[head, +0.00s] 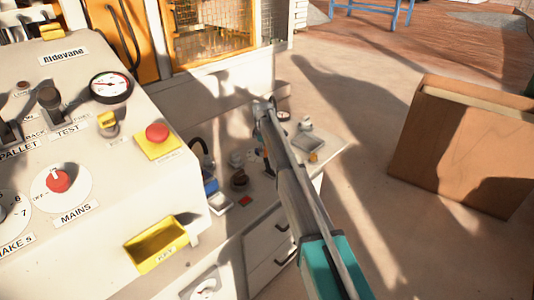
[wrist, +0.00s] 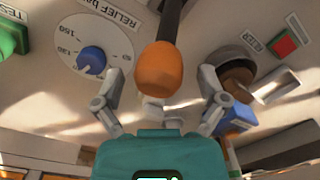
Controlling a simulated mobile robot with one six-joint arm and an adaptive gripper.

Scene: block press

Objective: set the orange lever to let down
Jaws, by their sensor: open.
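The orange lever shows in the wrist view as a black stem with a rounded orange knob (wrist: 159,68) at its end. The stem runs up out of the top of the picture. My gripper (wrist: 162,84) is open, one finger on each side of the knob, with a gap to it on both sides. No "let down" mark can be read in either view. In the head view my arm reaches from the lower right toward the lower bench, its end (head: 262,108) small there, and I cannot make out the lever.
In the wrist view a blue dial (wrist: 92,60) lies left of my fingers. A brown round knob (wrist: 238,76) and a blue block (wrist: 237,118) are close to the right finger. In the head view a white console (head: 110,140) stands left, a wooden box (head: 450,130) right.

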